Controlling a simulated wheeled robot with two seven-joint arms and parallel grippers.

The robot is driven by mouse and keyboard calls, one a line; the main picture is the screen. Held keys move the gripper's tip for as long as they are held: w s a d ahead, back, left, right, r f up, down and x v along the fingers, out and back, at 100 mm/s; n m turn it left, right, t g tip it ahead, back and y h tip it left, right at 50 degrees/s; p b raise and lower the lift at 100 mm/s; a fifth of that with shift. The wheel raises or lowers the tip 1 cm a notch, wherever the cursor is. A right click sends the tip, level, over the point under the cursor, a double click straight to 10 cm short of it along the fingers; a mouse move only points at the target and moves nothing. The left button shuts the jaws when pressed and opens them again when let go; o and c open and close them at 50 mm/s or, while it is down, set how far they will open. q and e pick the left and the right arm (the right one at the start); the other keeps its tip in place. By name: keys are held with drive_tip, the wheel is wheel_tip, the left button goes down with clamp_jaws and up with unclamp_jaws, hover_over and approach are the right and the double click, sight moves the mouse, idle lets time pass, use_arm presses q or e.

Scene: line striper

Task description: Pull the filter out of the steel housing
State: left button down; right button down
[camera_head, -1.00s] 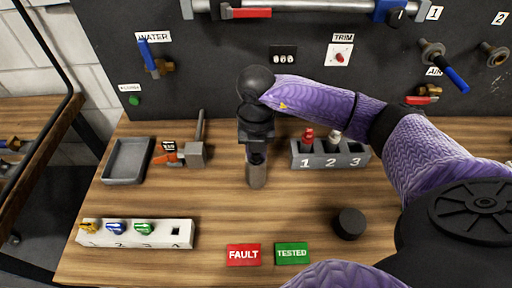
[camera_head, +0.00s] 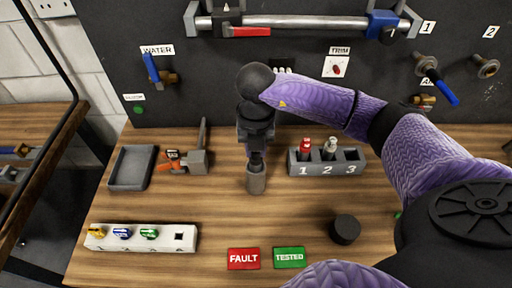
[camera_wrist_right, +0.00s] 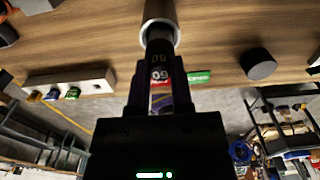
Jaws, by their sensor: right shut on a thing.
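The steel housing (camera_head: 256,183) is a small upright metal cylinder standing on the bench below my right gripper. In the wrist view its round open mouth (camera_wrist_right: 174,40) faces the gripper. My right gripper (camera_head: 256,148) points down and is shut on the filter (camera_head: 257,160), a dark cylinder. In the wrist view the filter (camera_wrist_right: 158,56) shows pale numerals, and a red and white band shows between the fingers. The filter's lower end is still within the housing mouth; how deep it sits is hidden. My left gripper is not in view.
A numbered rack (camera_head: 328,163) stands right of the housing. A grey tray (camera_head: 130,168) and a clamp-like tool (camera_head: 190,160) lie left. A white numbered block (camera_head: 140,239), FAULT (camera_head: 243,259) and TESTED (camera_head: 290,257) plates and a black puck (camera_head: 345,229) lie nearer. A valve panel (camera_head: 300,105) closes the back.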

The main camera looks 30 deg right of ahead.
drive_tip(key=shift+r+p, duration=2.2)
drive_tip(key=shift+r, duration=0.65)
drive_tip(key=shift+r+p, duration=0.45)
drive_tip(key=shift+r, duration=0.1)
drive_tip(key=shift+r+p, duration=0.65)
drive_tip(key=shift+r, duration=0.15)
